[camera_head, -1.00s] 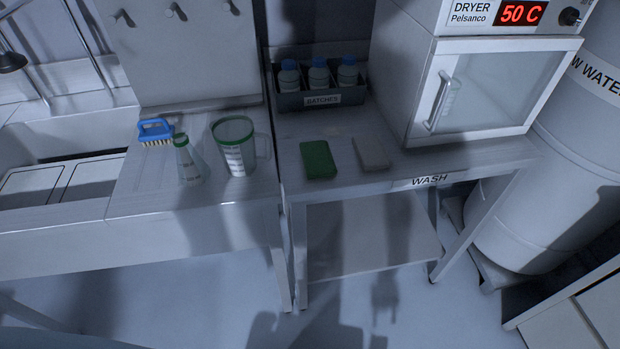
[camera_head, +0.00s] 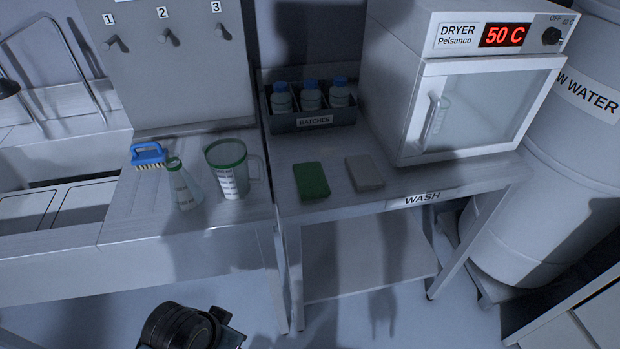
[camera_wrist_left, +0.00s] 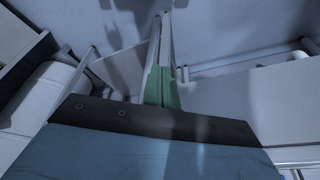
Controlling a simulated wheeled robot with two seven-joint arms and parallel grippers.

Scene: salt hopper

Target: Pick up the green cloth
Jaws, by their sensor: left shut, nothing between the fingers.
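The green cloth (camera_head: 311,181) lies flat as a folded rectangle on the wash table, near its front left corner in the head view. A light grey folded cloth (camera_head: 364,173) lies just right of it, apart from it. My left gripper (camera_wrist_left: 162,72) shows in the left wrist view with its greenish fingers together and nothing between them. It is clear of the green cloth. In the head view only a dark part of my arm shows at the bottom edge, below the tables. My right gripper is out of view.
A rack (camera_head: 313,119) of several blue-capped bottles stands behind the cloths. The dryer (camera_head: 470,110) stands to the right. A green-rimmed jug (camera_head: 228,170), a flask (camera_head: 184,188) and a blue brush (camera_head: 148,154) stand on the left counter. The wash table's front edge (camera_head: 400,200) is near the cloths.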

